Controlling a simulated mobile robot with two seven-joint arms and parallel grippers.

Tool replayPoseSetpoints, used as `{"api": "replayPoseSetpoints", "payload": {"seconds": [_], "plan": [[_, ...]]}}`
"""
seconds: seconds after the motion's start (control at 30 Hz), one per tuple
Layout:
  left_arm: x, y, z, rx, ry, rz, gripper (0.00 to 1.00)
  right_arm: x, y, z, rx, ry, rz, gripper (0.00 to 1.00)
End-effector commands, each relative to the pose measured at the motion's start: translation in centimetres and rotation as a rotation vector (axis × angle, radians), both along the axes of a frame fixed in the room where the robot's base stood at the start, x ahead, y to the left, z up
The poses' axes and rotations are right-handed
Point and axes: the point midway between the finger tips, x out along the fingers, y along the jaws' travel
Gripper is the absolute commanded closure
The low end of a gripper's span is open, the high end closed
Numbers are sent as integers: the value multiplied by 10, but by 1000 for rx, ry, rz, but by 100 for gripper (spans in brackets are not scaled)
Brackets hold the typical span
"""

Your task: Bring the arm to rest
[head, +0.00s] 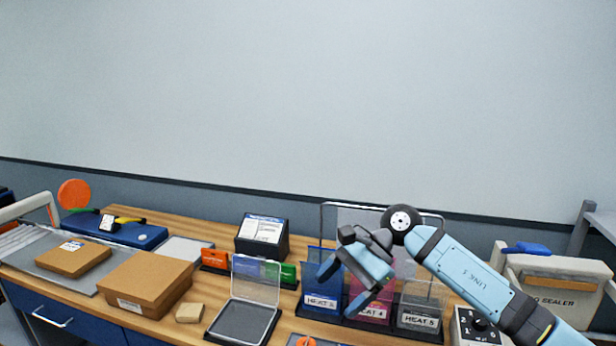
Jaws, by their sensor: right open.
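My right arm (470,275) is light blue and reaches in from the lower right, over the workbench. The gripper hides parts of the blue bin (318,300) and the pink bin (380,308). I cannot tell whether it touches them. My left gripper is not in view.
A clear bin (418,312) stands right of the pink one, with a clear panel behind. A lidded clear case (243,322), a brown carton (145,285) and a card holder (262,237) stand left. A sealer (555,285) is at the right. Above the bench is bare wall.

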Motion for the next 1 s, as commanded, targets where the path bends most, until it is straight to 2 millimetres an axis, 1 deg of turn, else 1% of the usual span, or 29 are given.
{"api": "replayPoseSetpoints", "payload": {"seconds": [0.03,0.1,0.17,0.2,0.27,0.3,0.37,0.4,0.47,0.5,0.57,0.6,0.67,0.7,0.77,0.8,0.83,0.87,0.9,0.97,1.0], "plan": [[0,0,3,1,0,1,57,-16,16,-10,107,109,-49,21],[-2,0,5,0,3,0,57,-34,34,-15,251,273,-137,21],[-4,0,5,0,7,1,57,-46,44,-17,369,426,-215,21],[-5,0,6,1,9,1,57,-52,49,-18,444,534,-270,21],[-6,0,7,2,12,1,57,-59,53,-18,550,702,-353,21],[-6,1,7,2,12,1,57,-63,53,-20,618,820,-409,21],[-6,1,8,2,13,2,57,-67,50,-23,714,1002,-493,21],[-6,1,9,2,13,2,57,-68,46,-26,775,1128,-550,21],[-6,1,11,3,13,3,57,-69,37,-34,862,1322,-635,21],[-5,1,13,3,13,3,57,-70,30,-41,917,1452,-691,21],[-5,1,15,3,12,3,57,-71,17,-55,996,1653,-775,21],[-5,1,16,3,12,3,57,-73,7,-66,1046,1791,-829,21],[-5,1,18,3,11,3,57,-77,-10,-87,1119,1997,-910,21],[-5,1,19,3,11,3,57,-81,-21,-102,1167,2137,-963,21],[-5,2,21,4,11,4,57,-91,-39,-128,1237,2347,-1037,21],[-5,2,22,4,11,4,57,-99,-51,-147,1281,2487,-1087,21],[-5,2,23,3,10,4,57,-107,-60,-162,1317,2594,-1122,21],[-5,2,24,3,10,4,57,-117,-69,-176,-1273,-2547,1090,21],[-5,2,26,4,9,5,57,-130,-80,-197,-1195,-2431,1026,21],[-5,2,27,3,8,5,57,-155,-95,-226,-1087,-2261,934,21],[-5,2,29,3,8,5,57,-172,-105,-243,-1025,-2152,878,21]]}}
